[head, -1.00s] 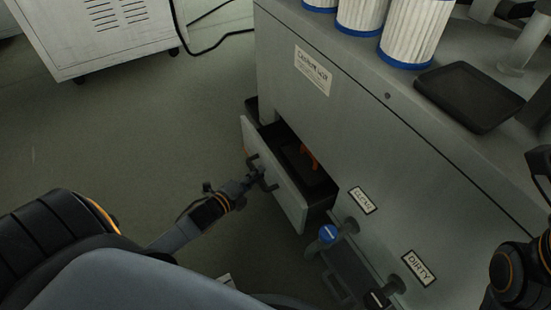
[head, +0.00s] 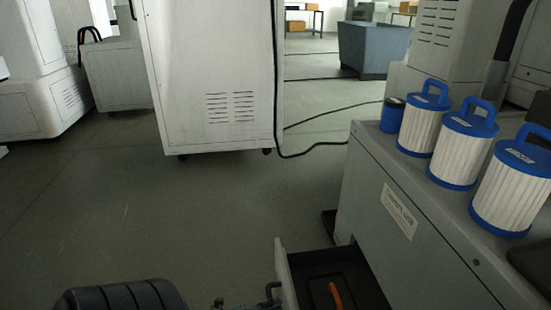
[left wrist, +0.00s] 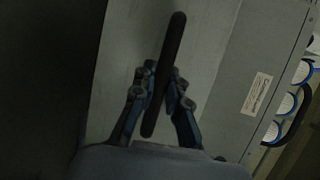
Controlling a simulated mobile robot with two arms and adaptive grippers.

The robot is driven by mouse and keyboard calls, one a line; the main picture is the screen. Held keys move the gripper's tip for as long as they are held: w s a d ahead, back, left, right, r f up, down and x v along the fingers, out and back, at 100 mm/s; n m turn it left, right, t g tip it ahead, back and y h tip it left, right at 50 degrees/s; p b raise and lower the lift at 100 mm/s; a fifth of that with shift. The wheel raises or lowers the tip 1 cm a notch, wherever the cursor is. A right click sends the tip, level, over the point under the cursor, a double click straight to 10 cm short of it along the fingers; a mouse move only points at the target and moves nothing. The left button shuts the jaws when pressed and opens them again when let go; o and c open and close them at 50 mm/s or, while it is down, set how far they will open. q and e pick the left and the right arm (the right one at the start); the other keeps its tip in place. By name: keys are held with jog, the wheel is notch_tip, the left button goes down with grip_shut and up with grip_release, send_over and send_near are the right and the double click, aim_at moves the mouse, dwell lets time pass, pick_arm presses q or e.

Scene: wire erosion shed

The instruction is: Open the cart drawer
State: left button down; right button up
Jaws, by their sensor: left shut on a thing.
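The grey cart (head: 400,262) stands at the right in the head view. Its drawer (head: 285,278) is pulled out toward the left, with its dark inside showing. An orange item (head: 336,296) lies in it; the lower part of the drawer is cut off by the frame. My left gripper (left wrist: 160,88) is shut on the dark bar handle (left wrist: 168,58) of the drawer, one finger on each side. In the head view only a small part of that gripper shows at the bottom edge, by the drawer front. My right gripper is not in view.
Several white filters with blue caps, one being this filter (head: 467,145), stand on the cart top. A white cabinet (head: 212,75) on casters stands behind, with a black cable (head: 318,146) on the floor beside it.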

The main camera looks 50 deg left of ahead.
pick_arm(q)
jog(key=c, duration=1.3)
grip_release()
jog(key=shift+c, duration=0.2)
jog(key=shift+s, duration=0.1)
jog(key=v, duration=1.2)
